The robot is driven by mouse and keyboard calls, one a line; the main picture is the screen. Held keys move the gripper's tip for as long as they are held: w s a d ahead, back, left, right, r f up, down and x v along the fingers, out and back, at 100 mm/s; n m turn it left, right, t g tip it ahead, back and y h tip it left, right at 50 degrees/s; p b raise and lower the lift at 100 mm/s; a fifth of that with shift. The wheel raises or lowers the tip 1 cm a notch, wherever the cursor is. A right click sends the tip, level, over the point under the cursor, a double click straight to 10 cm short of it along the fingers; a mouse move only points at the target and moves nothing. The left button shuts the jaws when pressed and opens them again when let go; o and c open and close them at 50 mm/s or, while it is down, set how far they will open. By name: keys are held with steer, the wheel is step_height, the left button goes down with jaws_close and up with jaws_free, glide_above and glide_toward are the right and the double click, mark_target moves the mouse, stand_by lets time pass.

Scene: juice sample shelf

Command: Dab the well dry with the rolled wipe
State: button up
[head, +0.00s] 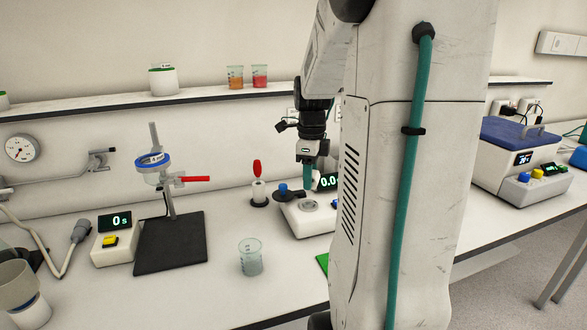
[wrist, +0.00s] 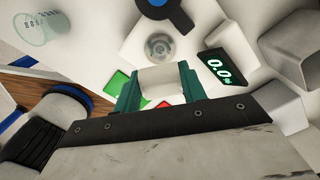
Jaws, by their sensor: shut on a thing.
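My gripper (head: 308,180) hangs over the white meter (head: 292,217) in the head view. In the wrist view its teal fingers (wrist: 158,90) are shut on a white rolled wipe (wrist: 160,80). The round metallic well (wrist: 159,47) lies just beyond the wipe in the wrist view. It also shows in the head view (head: 310,205), below the gripper. The wipe looks apart from the well, but the exact gap is hard to tell. The wipe is not clearly visible in the head view. The meter's display (wrist: 219,69) reads 0.0.
A clear beaker (head: 250,257) stands front left of the meter. A holder with a red-topped dropper (head: 258,185) is behind it. A stand with a blue ring (head: 153,160) is further left. Green (wrist: 118,83) and red (wrist: 163,104) patches lie near the meter.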

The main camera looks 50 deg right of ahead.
mark_target(306, 205)
steer(key=shift+w+f, duration=0.1)
steer(key=shift+f, duration=2.6)
steer(key=shift+f, duration=0.3)
steer(key=shift+w+d+r, duration=0.1)
steer(key=shift+w+d, duration=0.1)
steer(key=shift+w, duration=0.15)
steer(key=shift+s+a, duration=0.1)
steer(key=shift+s, duration=0.05)
steer(key=shift+s+a, duration=0.35)
steer(key=shift+s, duration=0.2)
steer(key=shift+w, duration=0.2)
steer(key=shift+w+a, duration=0.1)
steer(key=shift+w, duration=0.2)
